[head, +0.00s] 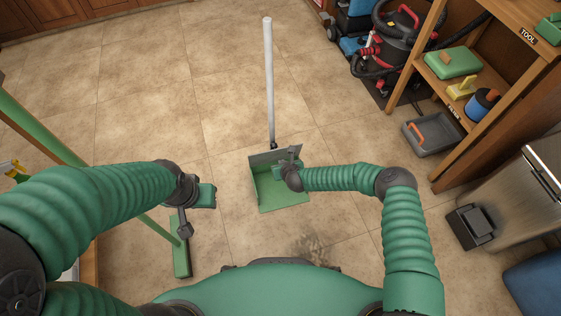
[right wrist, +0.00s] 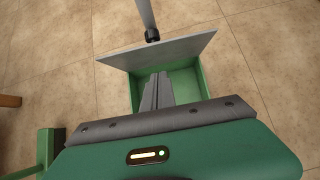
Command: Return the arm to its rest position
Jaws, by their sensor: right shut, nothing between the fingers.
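My right gripper (head: 296,152) is shut and empty. In the head view it overlaps the green dustpan (head: 285,195), which stands on the floor with its long grey handle (head: 269,80) upright. In the right wrist view my shut fingers (right wrist: 158,80) point over the dustpan's open tray (right wrist: 185,82), below its grey back plate; I cannot tell whether they touch it. My left gripper (head: 184,224) hangs at the left, close to the green broom (head: 181,262). Its fingers are too small to tell open from shut.
At the right are a wooden shelf (head: 470,55) with tools, a red and black vacuum (head: 398,40), a grey tray (head: 432,134) and a metal pedal bin (head: 515,195). The floor behind the dustpan is clear.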

